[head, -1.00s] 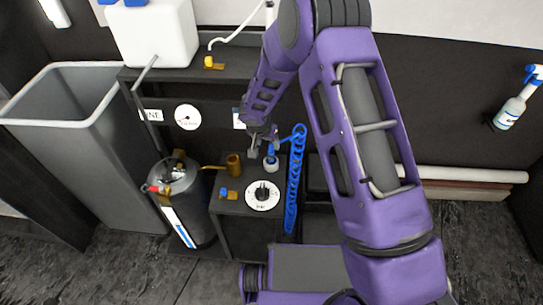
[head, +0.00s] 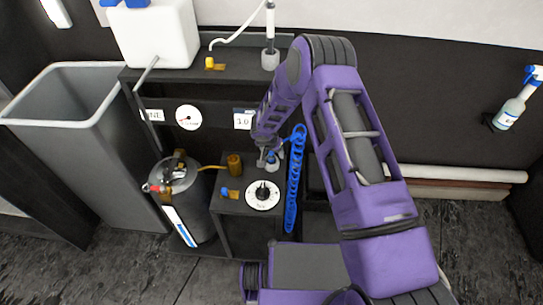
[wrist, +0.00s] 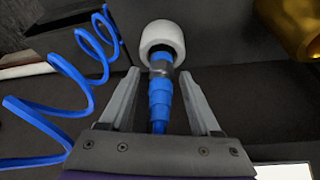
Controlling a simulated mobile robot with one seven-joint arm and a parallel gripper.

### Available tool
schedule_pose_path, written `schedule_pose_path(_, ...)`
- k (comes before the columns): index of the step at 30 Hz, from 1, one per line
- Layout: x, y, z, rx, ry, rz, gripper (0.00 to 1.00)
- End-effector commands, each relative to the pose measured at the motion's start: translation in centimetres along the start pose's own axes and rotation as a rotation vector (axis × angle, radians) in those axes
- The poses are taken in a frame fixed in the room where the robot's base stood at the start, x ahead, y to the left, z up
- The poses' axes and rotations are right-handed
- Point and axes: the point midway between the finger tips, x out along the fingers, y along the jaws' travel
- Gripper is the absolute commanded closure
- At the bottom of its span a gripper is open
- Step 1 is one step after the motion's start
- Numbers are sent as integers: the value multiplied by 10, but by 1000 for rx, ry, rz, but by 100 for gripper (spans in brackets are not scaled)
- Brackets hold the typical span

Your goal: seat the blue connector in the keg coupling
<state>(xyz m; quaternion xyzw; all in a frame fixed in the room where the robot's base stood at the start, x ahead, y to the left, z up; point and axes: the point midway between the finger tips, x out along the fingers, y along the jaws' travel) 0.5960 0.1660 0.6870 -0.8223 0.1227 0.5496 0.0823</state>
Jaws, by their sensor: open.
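The blue connector (wrist: 160,97) lies between the two fingers of my gripper (wrist: 158,78) in the wrist view. The fingers are open, with a gap on each side of it. Its grey metal tip meets a white round holder (wrist: 162,36). A coiled blue hose (wrist: 62,66) runs at the left and also hangs beside my gripper in the head view (head: 294,185). In the head view my gripper (head: 267,160) is low over the small cabinet and mostly covers the connector. The dark keg (head: 197,220) stands to the left, with metal fittings (head: 178,172) on top; which part is the coupling is unclear.
A brass cup (head: 234,165) and a round white dial (head: 262,195) are close to my gripper on the cabinet. A shelf with a white jug (head: 155,35) is behind. A grey bin (head: 100,150) stands at far left.

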Motion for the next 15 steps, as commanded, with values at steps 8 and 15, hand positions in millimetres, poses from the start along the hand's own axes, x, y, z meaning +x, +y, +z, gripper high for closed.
schedule_pose_path(8, 0, 0, 0, 0, 0, 0, 54)
schedule_pose_path(15, 0, 0, 0, 0, 0, 0, 97)
